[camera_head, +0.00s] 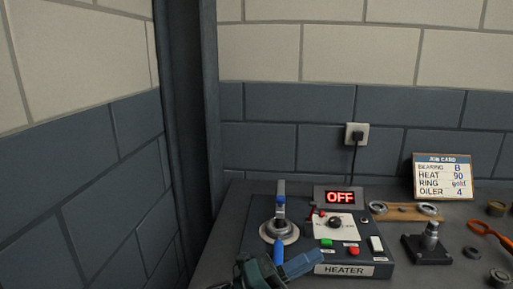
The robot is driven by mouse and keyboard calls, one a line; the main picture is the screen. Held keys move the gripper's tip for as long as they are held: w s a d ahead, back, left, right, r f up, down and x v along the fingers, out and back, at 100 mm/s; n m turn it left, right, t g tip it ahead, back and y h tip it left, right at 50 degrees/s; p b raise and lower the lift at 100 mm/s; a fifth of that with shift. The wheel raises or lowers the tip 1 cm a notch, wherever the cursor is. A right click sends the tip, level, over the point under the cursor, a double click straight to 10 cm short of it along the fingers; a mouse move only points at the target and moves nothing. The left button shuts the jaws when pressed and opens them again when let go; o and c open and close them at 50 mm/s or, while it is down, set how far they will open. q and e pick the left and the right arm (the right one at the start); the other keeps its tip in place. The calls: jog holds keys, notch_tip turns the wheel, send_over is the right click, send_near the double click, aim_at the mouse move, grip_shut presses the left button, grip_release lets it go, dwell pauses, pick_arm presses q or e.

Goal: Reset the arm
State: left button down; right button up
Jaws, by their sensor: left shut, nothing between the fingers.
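My left gripper (309,260) is at the bottom centre, in front of the heater's front edge. Its blue fingers are shut and hold nothing. The heater (343,270) is a dark box on the bench with a red "OFF" display (340,197). On its left side, an upright grey post (281,188) with a blue part stands at a pale round ring (279,232). A blue piece (279,247) shows just above my gripper; I cannot tell whether they touch. My right gripper is not in view.
A job card (442,177) stands at the back right. A wooden holder (405,212) with rings, a dark block with a metal post (430,240) and an orange-handled tool (489,233) lie to the right. A plug (356,135) is in the wall. Bench left of the heater looks bare.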

pick_arm(q)
jog(key=s+a+f+n+t+y+p, duration=0.1)
jog(key=a+f+n+t+y, duration=0.55)
jog(key=n, duration=0.45)
jog(key=s+a+f+n+t+y, duration=0.1)
jog(key=a+f+n+t+y, duration=0.5)
jog(key=n, duration=0.6)
jog(key=s+a+f+n+g+y+p, duration=0.1)
jog(key=s+a+f+n+g+y, duration=0.5)
jog(key=s+a+f+n, duration=0.3)
jog(key=s+a+f+g, duration=0.1)
jog(key=s+a+f, duration=0.1)
jog(key=s+f, duration=0.2)
jog(key=shift+s+f, duration=0.4)
jog(key=shift+s, duration=0.2)
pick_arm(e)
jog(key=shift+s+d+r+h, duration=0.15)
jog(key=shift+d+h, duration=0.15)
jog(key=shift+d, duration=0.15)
pick_arm(q)
jog(key=shift+g+y, duration=0.25)
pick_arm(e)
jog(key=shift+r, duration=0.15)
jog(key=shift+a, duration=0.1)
